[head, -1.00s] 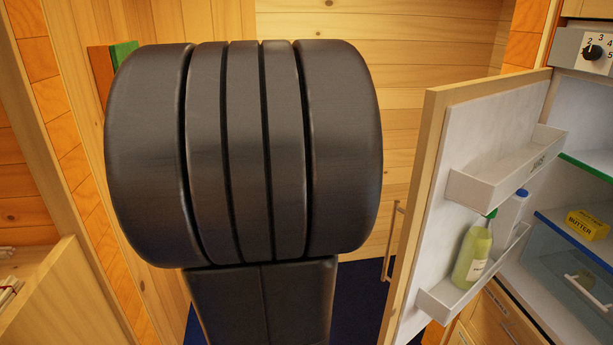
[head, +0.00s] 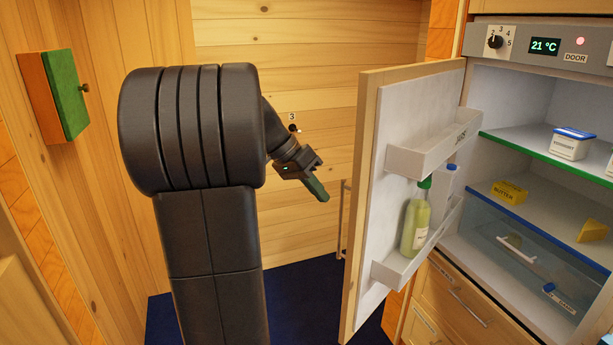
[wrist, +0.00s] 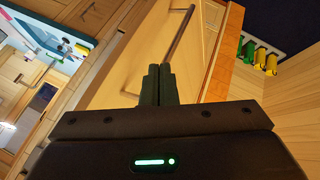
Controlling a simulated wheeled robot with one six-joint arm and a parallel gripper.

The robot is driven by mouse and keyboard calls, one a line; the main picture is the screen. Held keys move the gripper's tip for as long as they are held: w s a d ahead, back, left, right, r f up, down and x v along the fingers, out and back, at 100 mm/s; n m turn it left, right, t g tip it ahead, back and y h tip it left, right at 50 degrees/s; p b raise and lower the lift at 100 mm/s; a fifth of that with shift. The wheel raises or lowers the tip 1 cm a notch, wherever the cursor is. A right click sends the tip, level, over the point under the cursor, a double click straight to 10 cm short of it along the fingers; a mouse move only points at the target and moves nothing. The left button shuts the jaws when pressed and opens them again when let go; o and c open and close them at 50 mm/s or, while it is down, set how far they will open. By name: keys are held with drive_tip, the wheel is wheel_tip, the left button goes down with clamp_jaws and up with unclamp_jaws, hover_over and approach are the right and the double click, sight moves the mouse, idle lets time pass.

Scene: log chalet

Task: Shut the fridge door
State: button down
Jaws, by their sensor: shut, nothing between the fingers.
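The fridge door (head: 368,170) stands open, hinged at the right, with its white shelved inner side facing me in the head view. Its wooden outer face (wrist: 150,58) and long metal handle (wrist: 179,34) show ahead of the fingers in the wrist view. The handle shows at the door's left edge in the head view. The open fridge (head: 545,95) is at the right. My gripper (head: 322,196) is left of the door on its outer side, shut and empty. It looks apart from the door; the exact distance cannot be told.
Door shelves hold a green bottle (head: 416,225) and a white bottle. Inside the fridge are a yogurt tub (head: 572,144), butter (head: 510,191) and a yellow wedge (head: 592,231). Dark blue floor (head: 300,300) is clear left of the door.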

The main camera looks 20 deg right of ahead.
drive_tip(key=s+d, duration=0.1)
drive_tip(key=s+d+f, duration=0.1)
drive_tip(key=s+d+f+p, duration=0.1)
drive_tip(key=s, duration=0.1)
drive_tip(key=shift+d, duration=0.3)
